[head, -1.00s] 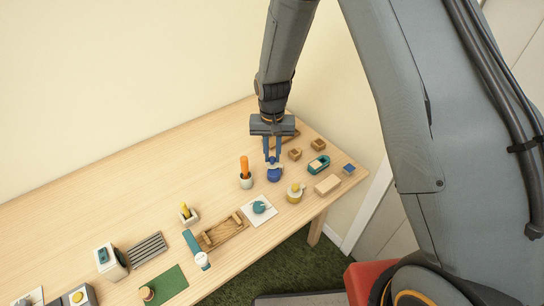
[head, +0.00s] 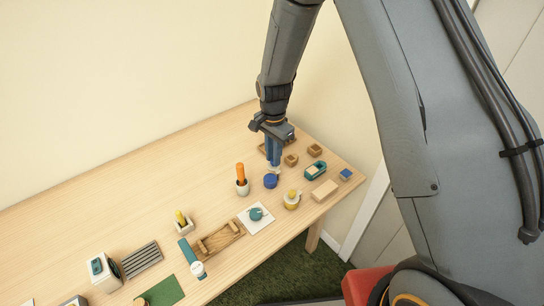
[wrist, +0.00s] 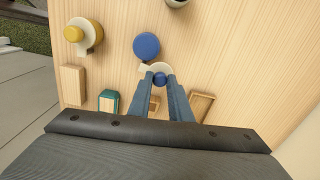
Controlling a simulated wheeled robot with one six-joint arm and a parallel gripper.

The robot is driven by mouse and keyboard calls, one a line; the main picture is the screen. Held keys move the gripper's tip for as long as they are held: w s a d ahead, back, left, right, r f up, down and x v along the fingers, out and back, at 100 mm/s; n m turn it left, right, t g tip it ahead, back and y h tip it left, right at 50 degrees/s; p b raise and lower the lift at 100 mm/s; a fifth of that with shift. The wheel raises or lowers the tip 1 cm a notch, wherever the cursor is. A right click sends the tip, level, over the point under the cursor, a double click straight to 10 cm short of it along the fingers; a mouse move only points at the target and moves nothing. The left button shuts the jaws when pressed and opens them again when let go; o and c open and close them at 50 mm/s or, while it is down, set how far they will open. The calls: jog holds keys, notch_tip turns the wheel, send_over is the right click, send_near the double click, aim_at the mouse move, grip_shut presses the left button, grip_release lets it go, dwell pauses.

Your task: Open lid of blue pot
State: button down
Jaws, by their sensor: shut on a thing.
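The blue pot (head: 271,181) stands on the wooden table, just below my gripper in the head view. In the wrist view the pot (wrist: 146,46) shows as a round blue shape with no lid over it. My gripper (head: 274,163) is shut on the small blue knob (wrist: 160,78) of a cream lid (wrist: 161,67). The lid is beside the pot's near edge in the wrist view. I cannot tell whether the lid still touches the pot. The fingers hide part of the lid.
A yellow and cream pot (head: 292,199) stands close by. A teal-edged box (head: 315,170), a pale block (head: 325,189) and small wooden boxes (head: 291,160) are to the right. A cup with an orange stick (head: 242,187) is left. The table's back left is clear.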

jog(key=shift+w+d+m, duration=0.1)
jog(key=shift+m, duration=0.3)
jog(key=c, duration=1.6)
grip_release()
jog(key=shift+r+b, duration=1.05)
jog(key=shift+r, duration=2.9)
jog(key=s+d+r+n, duration=0.2)
jog(key=s+d+n, duration=0.1)
jog(key=s, duration=0.4)
jog(key=s+d+r+n, duration=0.3)
jog(key=s+d+n, duration=0.1)
jog(key=s+d, duration=0.2)
jog(key=s+d+r+n+t, duration=0.1)
jog(key=s+d+n, duration=0.3)
jog(key=s, duration=0.4)
jog(key=shift+d+r, duration=0.3)
jog(key=shift+r, duration=0.35)
